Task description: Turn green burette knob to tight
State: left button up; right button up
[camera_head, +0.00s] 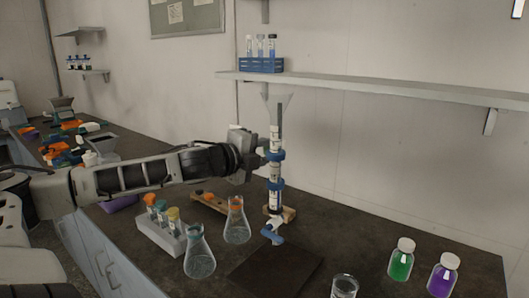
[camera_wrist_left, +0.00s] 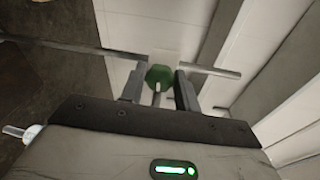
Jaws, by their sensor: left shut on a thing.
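The burette (camera_head: 275,130) stands upright on the counter in the head view, held by blue clamps (camera_head: 275,184), with a blue stopcock (camera_head: 272,233) at its lower end. My left gripper (camera_head: 256,148) reaches in from the left and is right beside the burette's upper part. In the left wrist view, the green knob (camera_wrist_left: 159,75) sits between the two fingers of my left gripper (camera_wrist_left: 160,86), which is shut on it. The green knob is hidden in the head view. My right gripper is not in view.
Two flasks (camera_head: 199,260) and a rack of orange- and yellow-capped tubes (camera_head: 163,233) stand in front of my left arm. Green (camera_head: 401,263) and purple (camera_head: 443,277) bottles stand at the right. A wall shelf (camera_head: 370,86) is above.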

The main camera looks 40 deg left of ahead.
pick_arm(q)
jog(key=shift+r+m, duration=0.25)
jog(key=shift+m, duration=0.05)
dwell(0.4)
jog(key=o, duration=0.9)
jog(key=shift+o, duration=0.2)
jog(key=shift+f, duration=0.1)
jog(key=shift+f, duration=0.1)
jog(key=shift+s, duration=0.5)
jog(key=s+r, duration=0.2)
jog(key=s, duration=1.2)
jog(key=shift+s+r, duration=0.2)
jog(key=shift+s, duration=0.15)
jog(key=shift+d, duration=0.1)
